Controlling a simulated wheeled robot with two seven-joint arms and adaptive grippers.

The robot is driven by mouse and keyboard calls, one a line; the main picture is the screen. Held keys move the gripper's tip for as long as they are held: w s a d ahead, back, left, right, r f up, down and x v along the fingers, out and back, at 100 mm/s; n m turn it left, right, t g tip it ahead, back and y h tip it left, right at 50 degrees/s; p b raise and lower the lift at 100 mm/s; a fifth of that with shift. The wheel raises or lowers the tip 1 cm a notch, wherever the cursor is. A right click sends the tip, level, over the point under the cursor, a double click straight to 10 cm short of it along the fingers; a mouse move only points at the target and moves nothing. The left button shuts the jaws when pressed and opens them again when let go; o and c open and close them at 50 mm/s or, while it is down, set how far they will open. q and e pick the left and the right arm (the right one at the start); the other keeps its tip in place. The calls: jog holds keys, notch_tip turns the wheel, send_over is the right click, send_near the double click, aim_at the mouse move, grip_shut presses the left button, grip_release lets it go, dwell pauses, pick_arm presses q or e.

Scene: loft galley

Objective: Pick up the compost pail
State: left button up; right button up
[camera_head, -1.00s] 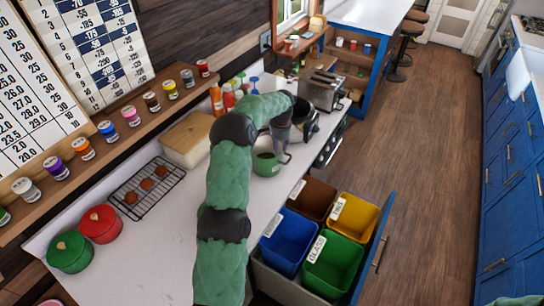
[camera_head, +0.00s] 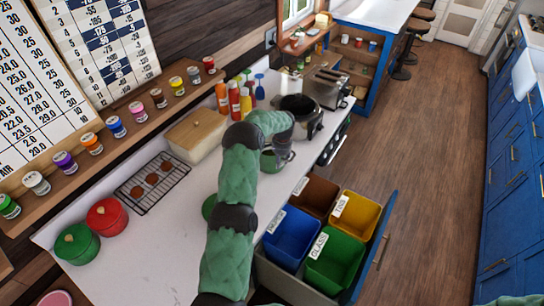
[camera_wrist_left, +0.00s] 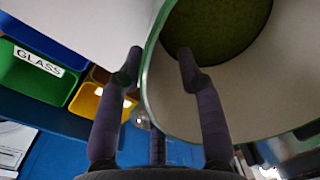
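The compost pail (camera_head: 268,161) is a light green pail on the white counter, partly hidden by my left arm. In the left wrist view, the pail (camera_wrist_left: 215,105) fills the upper right, with a green rim, pale inner wall and dark green inside. My left gripper (camera_wrist_left: 158,62) is open at its rim. One finger is outside the wall and the other reaches over the opening. A gap shows between the fingers, with the wall running through it. In the head view, the left gripper (camera_head: 284,152) is at the pail's right side. My right gripper is not in view.
An open drawer holds blue (camera_head: 292,236), green (camera_head: 335,262), brown (camera_head: 316,197) and yellow (camera_head: 357,215) bins. Near the pail are a dark pot (camera_head: 298,104), sauce bottles (camera_head: 235,103) and a bread box (camera_head: 196,136). A cooling rack (camera_head: 152,181) and red pot (camera_head: 107,217) stand left.

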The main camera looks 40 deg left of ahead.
pick_arm(q)
grip_shut()
jog(key=shift+r, duration=0.15)
jog(key=shift+a+r, duration=0.1)
jog(key=shift+r, duration=0.15)
notch_tip(320, 180, up, 2)
jog(key=shift+w+r+b, duration=0.1)
jog(key=shift+b, duration=0.3)
jog(key=s+d+r+b, duration=0.2)
jog(key=s+d+r, duration=0.4)
jog(key=d+r, duration=0.4)
jog(key=d, duration=0.3)
